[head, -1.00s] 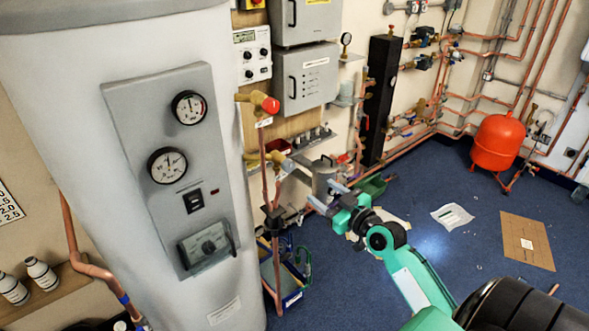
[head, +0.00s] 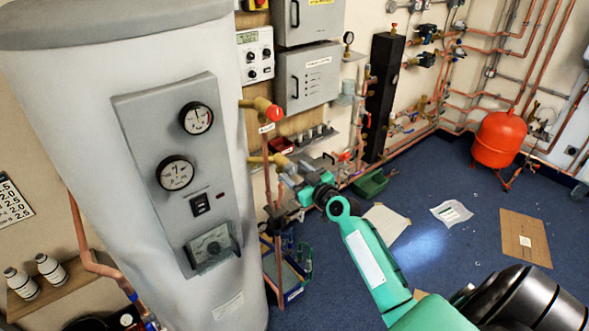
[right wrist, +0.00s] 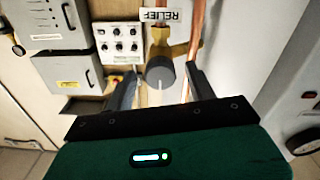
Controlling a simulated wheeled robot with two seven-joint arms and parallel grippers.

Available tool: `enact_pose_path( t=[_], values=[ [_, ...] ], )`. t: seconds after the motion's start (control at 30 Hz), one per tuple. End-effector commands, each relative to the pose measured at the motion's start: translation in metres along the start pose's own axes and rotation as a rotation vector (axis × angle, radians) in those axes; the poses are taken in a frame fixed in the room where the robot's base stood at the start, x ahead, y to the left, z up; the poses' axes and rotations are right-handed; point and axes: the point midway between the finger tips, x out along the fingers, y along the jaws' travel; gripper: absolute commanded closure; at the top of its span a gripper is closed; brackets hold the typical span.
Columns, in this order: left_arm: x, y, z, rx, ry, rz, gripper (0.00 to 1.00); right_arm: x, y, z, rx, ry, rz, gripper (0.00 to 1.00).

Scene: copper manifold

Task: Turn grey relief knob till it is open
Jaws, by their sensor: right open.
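The grey relief knob (right wrist: 160,71) sits on a brass valve (right wrist: 172,45) under a "RELIEF" label that appears upside down in the right wrist view. My right gripper (right wrist: 161,78) is open, one finger either side of the knob, with a visible gap on each side. I cannot tell how deep the knob is between the fingers. In the head view my right gripper (head: 290,182) is at the lower brass valve (head: 277,160) beside the tank and largely hides the knob. My left gripper is not in view.
A large white tank (head: 60,140) with a gauge panel stands close on the left. A red knob (head: 274,113) on another brass valve is just above. Vertical copper pipes (head: 267,180) run beside the gripper. The blue floor at right is mostly free.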

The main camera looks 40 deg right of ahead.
Motion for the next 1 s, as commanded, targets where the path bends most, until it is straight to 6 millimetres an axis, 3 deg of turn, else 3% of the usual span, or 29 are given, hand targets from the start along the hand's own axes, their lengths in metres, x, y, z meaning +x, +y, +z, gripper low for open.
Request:
enact_pose_path(
  t=[0.4,0.43,0.67,1.0],
  values=[
    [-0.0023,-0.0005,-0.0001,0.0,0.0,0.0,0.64,0.0086,-0.0002,0.0003,0.0,0.0,0.0,0.44],
    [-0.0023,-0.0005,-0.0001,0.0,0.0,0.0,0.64,0.0086,-0.0002,0.0003,0.0,0.0,0.0,0.46],
    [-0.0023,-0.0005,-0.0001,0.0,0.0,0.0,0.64,0.0084,-0.0002,0.0002,0.0,0.0,0.0,0.89],
    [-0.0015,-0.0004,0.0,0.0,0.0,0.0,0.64,0.0083,-0.0003,0.0004,0.045,-0.001,-0.001,0.89]
  ],
)
